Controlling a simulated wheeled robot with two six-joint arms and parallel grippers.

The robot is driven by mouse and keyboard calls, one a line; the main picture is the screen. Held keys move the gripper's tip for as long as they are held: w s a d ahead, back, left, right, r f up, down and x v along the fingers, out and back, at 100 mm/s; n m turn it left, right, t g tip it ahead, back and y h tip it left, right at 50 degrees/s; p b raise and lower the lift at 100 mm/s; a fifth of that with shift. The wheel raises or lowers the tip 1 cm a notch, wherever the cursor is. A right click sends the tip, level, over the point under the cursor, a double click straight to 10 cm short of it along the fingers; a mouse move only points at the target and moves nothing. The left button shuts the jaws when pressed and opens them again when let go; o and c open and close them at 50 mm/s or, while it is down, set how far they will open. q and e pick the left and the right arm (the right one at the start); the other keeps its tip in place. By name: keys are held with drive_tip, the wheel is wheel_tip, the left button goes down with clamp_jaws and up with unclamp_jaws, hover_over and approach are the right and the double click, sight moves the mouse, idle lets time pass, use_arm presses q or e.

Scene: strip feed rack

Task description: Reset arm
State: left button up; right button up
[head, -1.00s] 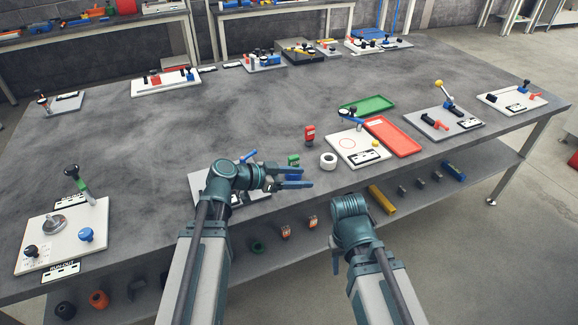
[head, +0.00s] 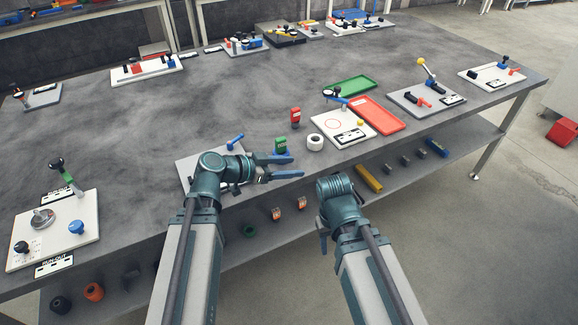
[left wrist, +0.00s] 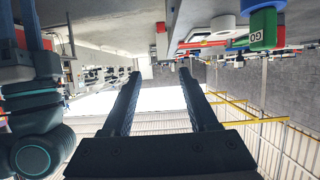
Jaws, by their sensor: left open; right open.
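In the head view my left gripper (head: 294,165) is open and empty, pointing right near the table's front edge. It is beside a small green block with a blue base (head: 281,145). In the left wrist view its two dark fingers (left wrist: 160,74) stand apart with nothing between them. The green block (left wrist: 262,18) hangs at the upper right there, labelled GO, clear of the fingers. My right gripper (head: 323,243) is low in front of the table edge. Only a blue finger part shows below the wrist; nothing is seen held.
A board with a blue-knobbed lever (head: 235,140) lies partly under my left arm. The middle tabletop is clear.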

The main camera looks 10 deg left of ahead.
idle(0.3)
use_arm(q)
drive_tip(key=s+d+f+n+g+y+p, duration=0.2)
drive_tip(key=s+d+f+g+y, duration=0.35)
drive_tip(key=s+f, duration=0.3)
drive_tip(key=s+a+f+n+g+y+p, duration=0.1)
drive_tip(key=s+a+n+g+y, duration=0.1)
drive_tip(key=s+n+y, duration=0.3)
drive_tip(key=shift+s+a+f+g+y, duration=0.4)
drive_tip(key=shift+s+a+y, duration=0.1)
drive_tip(key=shift+a+y, duration=0.5)
